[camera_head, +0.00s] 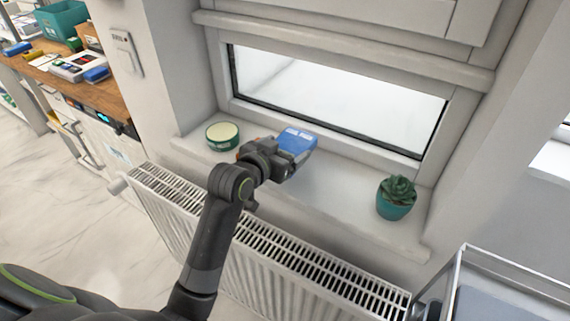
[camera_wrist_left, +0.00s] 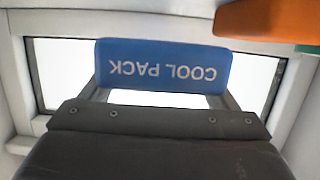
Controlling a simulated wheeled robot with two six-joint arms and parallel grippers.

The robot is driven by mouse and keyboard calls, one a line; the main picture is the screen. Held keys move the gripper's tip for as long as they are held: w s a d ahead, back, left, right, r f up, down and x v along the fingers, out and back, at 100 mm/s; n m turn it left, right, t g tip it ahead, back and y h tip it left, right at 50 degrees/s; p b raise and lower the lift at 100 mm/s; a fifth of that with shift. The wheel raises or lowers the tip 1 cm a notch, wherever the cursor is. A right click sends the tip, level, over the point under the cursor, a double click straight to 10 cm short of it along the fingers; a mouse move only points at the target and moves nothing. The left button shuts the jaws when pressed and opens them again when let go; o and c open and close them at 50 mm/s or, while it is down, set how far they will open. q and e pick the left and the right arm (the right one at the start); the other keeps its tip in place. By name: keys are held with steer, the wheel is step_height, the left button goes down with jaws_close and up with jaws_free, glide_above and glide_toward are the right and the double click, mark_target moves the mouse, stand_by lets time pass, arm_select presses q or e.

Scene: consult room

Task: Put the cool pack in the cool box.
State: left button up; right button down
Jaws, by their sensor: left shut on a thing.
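The blue cool pack (camera_head: 297,142) is held above the white window sill, in front of the window. My left gripper (camera_head: 281,158) is shut on it. In the left wrist view the cool pack (camera_wrist_left: 165,66) shows its white "COOL PACK" lettering upside down, with the gripper's fingers at its lower edge. A teal open box (camera_head: 62,20) stands on the wooden bench at the top left, well away from the gripper; I cannot tell whether it is the cool box. My right gripper is not in view.
On the sill (camera_head: 335,205), a round green-and-cream tin (camera_head: 222,136) stands left of the gripper and a succulent in a teal pot (camera_head: 396,198) stands right. A white radiator (camera_head: 270,245) runs below. A metal-framed trolley (camera_head: 510,285) is at the lower right.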

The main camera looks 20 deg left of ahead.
arm_select(q)
steer(key=f, duration=0.3)
steer(key=shift+w+d, duration=0.1)
steer(key=shift+d, duration=0.3)
steer(key=shift+a+f, duration=0.1)
steer(key=shift+f, duration=0.6)
steer(key=o, duration=1.1)
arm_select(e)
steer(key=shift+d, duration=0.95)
